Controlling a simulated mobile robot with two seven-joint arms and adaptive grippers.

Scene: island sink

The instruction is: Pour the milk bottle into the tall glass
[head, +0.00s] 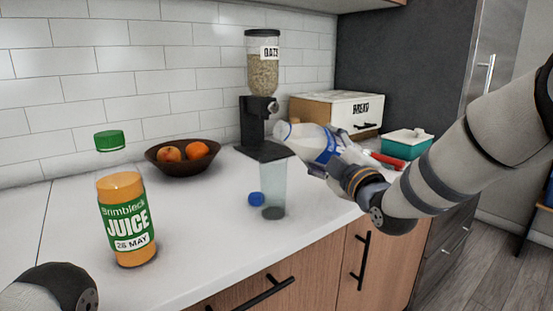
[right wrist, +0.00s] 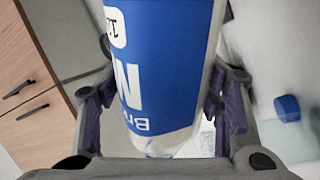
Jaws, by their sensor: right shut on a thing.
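The milk bottle (head: 309,139), white with a blue label, is tilted well over, up and to the right of the tall glass (head: 273,183). My right gripper (head: 322,167) is shut on it. The right wrist view shows the bottle's blue label (right wrist: 160,75) between both fingers, its lettering upside down. A blue cap (head: 256,199) lies left of the glass. My left gripper is out of view; only part of that arm shows.
A juice bottle (head: 127,220) with a green lid stands at the left. A fruit bowl (head: 183,157), oats dispenser (head: 262,95), bread box (head: 336,110) and teal-and-white container (head: 406,143) stand behind. The counter (head: 205,225) is clear between juice and glass.

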